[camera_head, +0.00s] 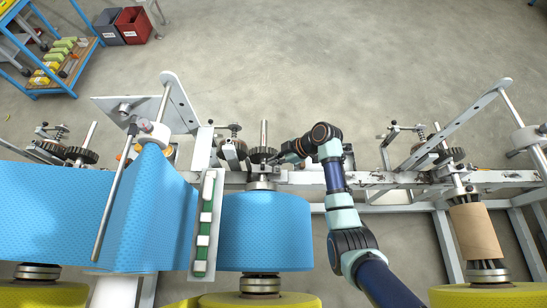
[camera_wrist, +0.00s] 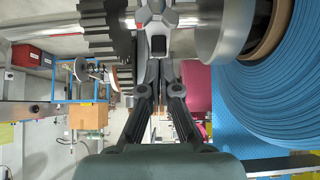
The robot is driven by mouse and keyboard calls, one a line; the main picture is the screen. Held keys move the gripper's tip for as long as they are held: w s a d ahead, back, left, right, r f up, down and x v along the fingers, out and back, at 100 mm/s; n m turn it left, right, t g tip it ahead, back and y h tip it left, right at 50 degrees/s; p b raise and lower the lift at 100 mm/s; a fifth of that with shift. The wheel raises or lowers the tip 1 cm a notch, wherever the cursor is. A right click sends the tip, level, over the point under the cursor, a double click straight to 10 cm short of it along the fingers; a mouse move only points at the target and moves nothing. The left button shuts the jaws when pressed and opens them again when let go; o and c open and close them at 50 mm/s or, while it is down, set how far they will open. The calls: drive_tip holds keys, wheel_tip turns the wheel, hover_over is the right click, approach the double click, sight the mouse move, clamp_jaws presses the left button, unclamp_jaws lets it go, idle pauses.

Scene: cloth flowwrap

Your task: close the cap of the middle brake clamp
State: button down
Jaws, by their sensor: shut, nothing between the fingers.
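The middle brake clamp (camera_head: 263,168) sits on the rail behind the middle blue roll, small and partly hidden in the head view. In the wrist view, a grey clamp part (camera_wrist: 157,18) lies across the shaft, between a dark gear and a metal disc. I cannot tell whether its cap is fully down. My gripper (camera_head: 281,157) is just right of the clamp area in the head view. In the wrist view, my gripper (camera_wrist: 159,78) is shut and empty, its fingers pointing towards the clamp. Whether the tips touch it is unclear.
The dark gear (camera_wrist: 105,28) and metal disc (camera_wrist: 225,30) flank the clamp closely. The middle blue roll (camera_head: 265,230) stands in front of the rail (camera_head: 375,180). Another station with a brown core (camera_head: 474,230) is at right. The floor behind is open.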

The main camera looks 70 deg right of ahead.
drive_tip(key=p+v, duration=0.1)
drive_tip(key=v, duration=0.8)
drive_tip(key=shift+s+d+f+p, duration=0.15)
drive_tip(key=shift+s+d+p, duration=0.1)
drive_tip(key=shift+s+p, duration=0.1)
